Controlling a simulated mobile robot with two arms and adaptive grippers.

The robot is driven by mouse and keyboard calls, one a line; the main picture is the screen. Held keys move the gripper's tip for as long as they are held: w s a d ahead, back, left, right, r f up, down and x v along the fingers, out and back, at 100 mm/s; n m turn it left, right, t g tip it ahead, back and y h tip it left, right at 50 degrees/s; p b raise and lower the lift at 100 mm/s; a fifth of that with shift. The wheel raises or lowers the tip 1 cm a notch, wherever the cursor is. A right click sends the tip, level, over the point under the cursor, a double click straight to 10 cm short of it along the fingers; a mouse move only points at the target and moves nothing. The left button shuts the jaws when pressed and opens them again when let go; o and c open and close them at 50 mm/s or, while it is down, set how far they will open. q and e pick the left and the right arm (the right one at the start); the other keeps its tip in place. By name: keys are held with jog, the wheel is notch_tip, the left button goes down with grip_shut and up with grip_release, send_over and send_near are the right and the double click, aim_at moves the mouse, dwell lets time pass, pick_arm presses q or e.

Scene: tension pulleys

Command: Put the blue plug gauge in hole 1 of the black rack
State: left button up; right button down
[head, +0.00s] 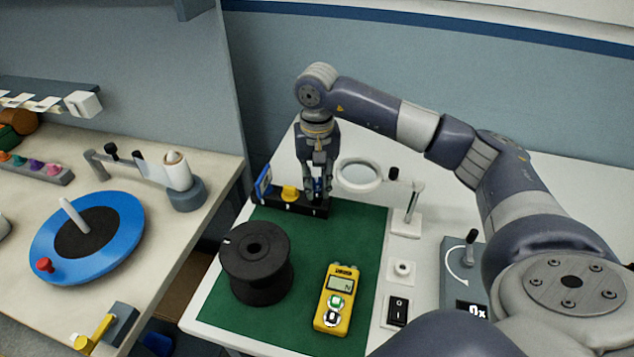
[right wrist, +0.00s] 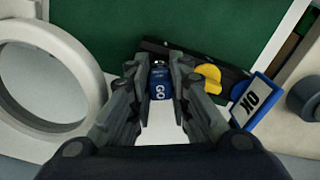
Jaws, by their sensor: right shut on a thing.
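The black rack (head: 275,205) lies along the back edge of the green mat and also shows in the right wrist view (right wrist: 181,53). My right gripper (head: 319,188) points down over the rack's right end in the head view. It is shut on the blue plug gauge (right wrist: 160,84), which bears the letters GO and sits between the fingers. In the head view only a little blue shows between the fingers. The gauge's lower end is hidden, so I cannot tell how deep it sits in the rack. My left gripper is not in view.
A yellow gauge (head: 290,193) stands in the rack beside the gripper, and a blue-edged OK sign (head: 263,184) is at its left end. A ring magnifier (head: 359,174) is close on the right. A black spool (head: 256,262) and yellow meter (head: 337,298) occupy the green mat (head: 318,240).

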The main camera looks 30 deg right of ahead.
jog(key=shift+f+b, duration=0.15)
jog(key=shift+b, duration=0.35)
dwell(0.9)
jog(key=shift+f, duration=0.1)
jog(key=shift+f+b, duration=1)
jog(key=shift+f, duration=0.1)
jog(key=shift+s+r, duration=0.1)
jog(key=c, duration=1.4)
grip_release()
